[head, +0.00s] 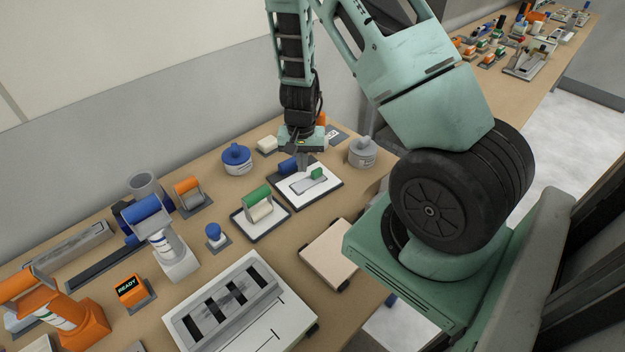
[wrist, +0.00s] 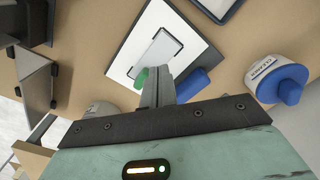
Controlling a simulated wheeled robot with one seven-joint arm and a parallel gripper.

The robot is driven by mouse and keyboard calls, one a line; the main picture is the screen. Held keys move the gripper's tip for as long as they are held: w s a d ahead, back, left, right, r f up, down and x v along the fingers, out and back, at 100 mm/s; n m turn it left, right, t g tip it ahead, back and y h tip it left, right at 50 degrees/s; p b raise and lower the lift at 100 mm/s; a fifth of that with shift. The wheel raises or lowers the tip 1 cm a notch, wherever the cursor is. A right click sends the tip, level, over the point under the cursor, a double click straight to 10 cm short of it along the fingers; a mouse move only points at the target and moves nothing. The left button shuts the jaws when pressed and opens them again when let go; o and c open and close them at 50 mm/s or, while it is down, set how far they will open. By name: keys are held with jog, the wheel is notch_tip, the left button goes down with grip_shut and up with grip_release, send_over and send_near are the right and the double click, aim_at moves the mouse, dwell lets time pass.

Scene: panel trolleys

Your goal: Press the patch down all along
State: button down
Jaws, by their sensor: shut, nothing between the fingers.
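A pale grey flat strip with rounded corners, which looks like the patch (head: 305,185), lies on a white board with a dark edge (head: 329,188). In the wrist view the patch (wrist: 160,51) lies ahead of my fingers, with a green piece (wrist: 141,79) at its near end. A blue cylinder (wrist: 193,85) sits beside my fingers on the right. My gripper (head: 303,166) points down over the back part of the board, its fingers shut and empty, between the green piece and the blue cylinder. Whether the fingertips touch anything is hidden.
A green-handled tool (head: 257,195) stands on a small tray left of the board. A blue-lidded tub (head: 237,160) and a grey tub (head: 362,153) stand either side. A slotted grey plate lies on a white panel (head: 285,318) in front. A beige block (head: 329,254) lies near the edge.

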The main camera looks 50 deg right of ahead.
aim_at(303, 185)
jog(key=shift+f+b, duration=2.4)
jog(key=shift+f, duration=0.4)
jog(key=shift+r, duration=0.1)
jog(key=shift+r+p, duration=1.3)
jog(key=shift+r, duration=0.15)
jog(key=shift+r, duration=0.1)
notch_tip(303, 185, up, 4)
jog(key=p, duration=0.3)
